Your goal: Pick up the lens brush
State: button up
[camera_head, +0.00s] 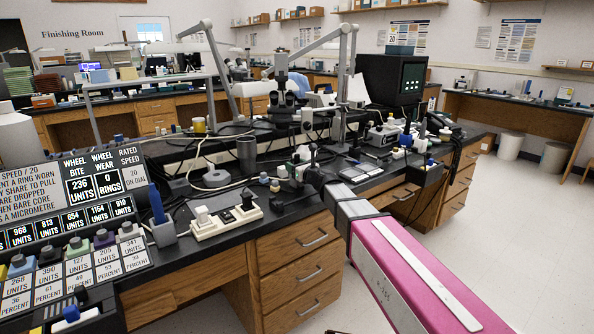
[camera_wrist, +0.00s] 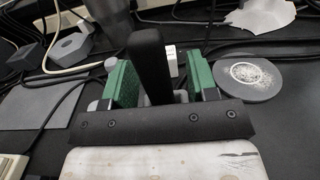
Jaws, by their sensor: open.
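A black upright rounded handle (camera_wrist: 148,62), which looks like the lens brush, stands between the jaws in the wrist view. Its lower end is hidden behind the gripper's dark front bar. My gripper (camera_wrist: 160,85) is open, with a green pad on each side of the handle. A gap shows on the right side; whether the left pad touches it I cannot tell. In the head view my gripper (camera_head: 303,163) is low over the black bench top, at the end of my pink arm, and a dark upright piece (camera_head: 313,153) shows there.
A round grey dish (camera_wrist: 248,78) with a whitish patch lies right of the jaws. A grey metal cup (camera_head: 246,154), a white power strip (camera_head: 226,221) and cables crowd the bench (camera_head: 290,205). A microscope (camera_head: 283,90) stands behind.

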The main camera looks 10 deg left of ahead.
jog(key=shift+w+a, duration=0.35)
jog(key=shift+s, duration=0.1)
grip_shut()
jog(key=shift+r, duration=0.1)
